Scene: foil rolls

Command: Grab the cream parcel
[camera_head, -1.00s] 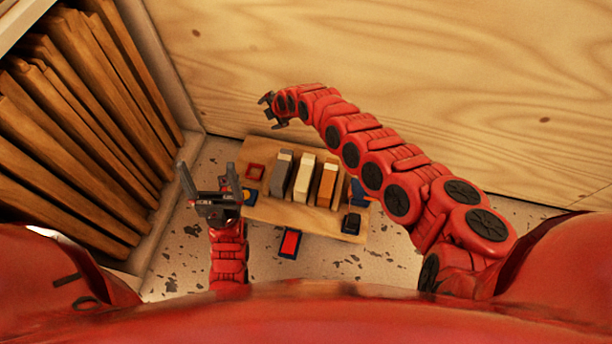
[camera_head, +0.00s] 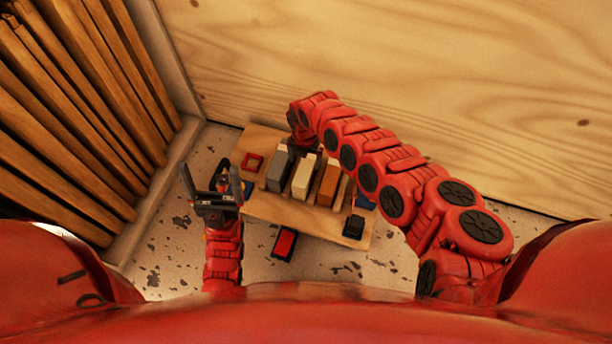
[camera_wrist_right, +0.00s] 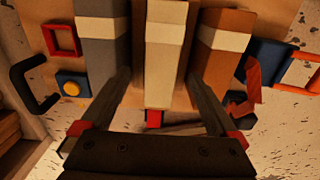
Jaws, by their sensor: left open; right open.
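The cream parcel (camera_head: 304,178) stands on the wooden board between a grey parcel (camera_head: 279,169) and an orange-brown parcel (camera_head: 328,184). In the right wrist view the cream parcel (camera_wrist_right: 164,60) lies centred between the fingers of my right gripper (camera_wrist_right: 160,90), which are open, one on each side. I cannot tell whether they touch it. In the head view my right gripper (camera_head: 303,146) is at the far end of the parcels, partly hidden by its own arm. My left gripper (camera_head: 212,185) is open and empty at the board's left side.
The wooden board (camera_head: 262,207) also bears a red square frame (camera_head: 252,162) and a black item (camera_head: 354,227). A blue block with a yellow button (camera_wrist_right: 71,86) shows in the wrist view. Wooden slats stand at left, a plywood wall behind.

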